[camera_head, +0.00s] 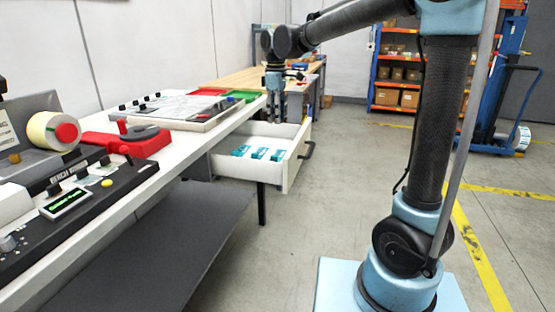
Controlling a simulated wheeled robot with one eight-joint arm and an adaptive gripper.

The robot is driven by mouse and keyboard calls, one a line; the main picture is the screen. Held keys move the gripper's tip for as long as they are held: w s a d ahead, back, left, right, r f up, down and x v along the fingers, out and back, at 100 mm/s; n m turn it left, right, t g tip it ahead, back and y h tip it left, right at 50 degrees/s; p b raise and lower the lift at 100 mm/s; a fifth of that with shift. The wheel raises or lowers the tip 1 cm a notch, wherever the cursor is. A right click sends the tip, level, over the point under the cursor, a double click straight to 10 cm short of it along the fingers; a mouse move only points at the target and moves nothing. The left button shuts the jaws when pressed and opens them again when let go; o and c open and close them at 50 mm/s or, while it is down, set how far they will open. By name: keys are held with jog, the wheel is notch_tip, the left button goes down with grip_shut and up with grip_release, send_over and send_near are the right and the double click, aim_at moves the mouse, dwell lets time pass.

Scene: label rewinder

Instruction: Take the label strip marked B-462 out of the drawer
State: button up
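The white drawer (291,172) under the workbench is pulled open, with a dark handle on its front. Three teal-and-white label strips lie in a row on its floor: a left one (240,151), a middle one (259,153) and a right one (277,155). Their markings are too small to read, so I cannot tell which is B-462. My gripper (276,117) points down over the back part of the drawer, above and apart from the strips. Its two fingers show a gap between them, with nothing visible in it.
The white bench top (190,134) runs along the left, above the drawer. It carries a label roll (42,131), a red device (130,142), a flat panel (168,109) and red and green trays. A grey lower shelf (165,245) lies beneath.

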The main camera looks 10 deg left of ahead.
aim_at(277, 154)
notch_tip(277, 154, down, 11)
jog(key=shift+f, duration=0.15)
jog(key=shift+w+f, duration=0.15)
jog(key=shift+f, duration=1.15)
jog(key=shift+w+f, duration=0.1)
jog(key=shift+f, duration=1.15)
grip_shut()
